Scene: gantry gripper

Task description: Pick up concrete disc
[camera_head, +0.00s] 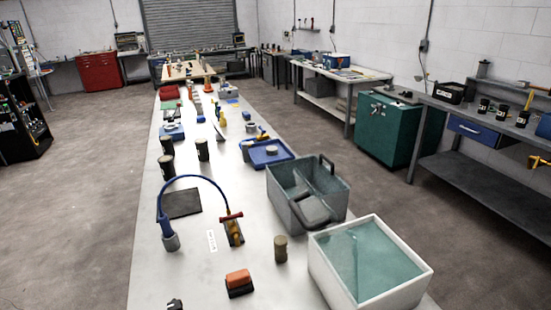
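A small, round, pale grey-beige disc (271,150) lies on a blue tray (258,160) on the long white table, right of the middle. It looks like the concrete disc, but it is too small to be sure. A short brownish cylinder (281,249) stands upright nearer, left of the white basin. My gripper is not visible in this view.
A white basin (420,281) of clear liquid and a grey divided bin (341,186) stand at the table's right edge. A blue hose (190,177) arches on the left. Dark cups (202,150) and an orange-topped block (239,282) stand around. Floor is clear on both sides.

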